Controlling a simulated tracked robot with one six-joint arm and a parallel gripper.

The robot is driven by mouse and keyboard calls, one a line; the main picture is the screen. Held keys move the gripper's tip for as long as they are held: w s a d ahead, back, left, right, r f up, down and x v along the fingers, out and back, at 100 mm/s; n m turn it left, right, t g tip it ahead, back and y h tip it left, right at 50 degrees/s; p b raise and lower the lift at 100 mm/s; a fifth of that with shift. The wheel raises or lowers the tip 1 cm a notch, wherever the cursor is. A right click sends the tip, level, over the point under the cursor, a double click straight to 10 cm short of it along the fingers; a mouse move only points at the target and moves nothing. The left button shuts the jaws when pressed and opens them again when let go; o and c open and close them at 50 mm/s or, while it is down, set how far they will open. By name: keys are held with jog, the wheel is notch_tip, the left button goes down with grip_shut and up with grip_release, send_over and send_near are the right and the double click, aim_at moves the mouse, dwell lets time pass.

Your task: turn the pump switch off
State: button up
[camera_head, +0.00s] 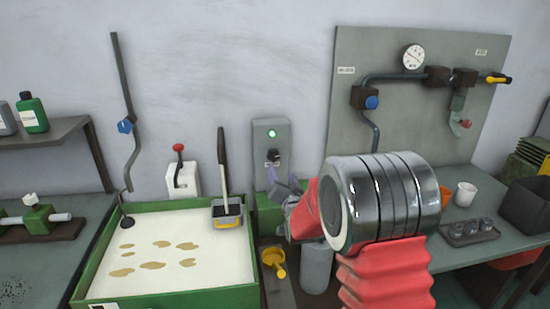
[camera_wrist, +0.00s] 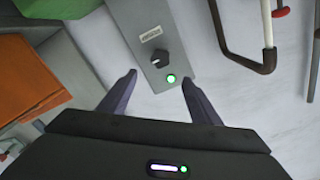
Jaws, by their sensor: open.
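The pump switch is a black rotary knob (camera_head: 272,155) on a grey wall box (camera_head: 262,180), with a lit green lamp (camera_head: 271,133) above it. In the wrist view the knob (camera_wrist: 160,60) and the lit green lamp (camera_wrist: 171,79) appear beyond the fingertips, on the grey box (camera_wrist: 140,15). My gripper (camera_wrist: 158,78) is open and empty, its two fingers spread to either side of the lamp, apart from the knob. In the head view my gripper (camera_head: 283,182) is just below the knob, partly hidden by my arm.
A green-rimmed tray (camera_head: 175,299) with stains stands at lower left. A panel with pipes and a gauge (camera_head: 413,57) is at right. A yellow funnel (camera_head: 274,260) is below.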

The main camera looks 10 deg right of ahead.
aim_at(275, 156)
jog(key=shift+w, duration=6.7)
jog(key=shift+c, duration=0.6)
jog(key=c, duration=0.9)
jog(key=shift+a, duration=0.1)
jog(key=shift+c, duration=0.3)
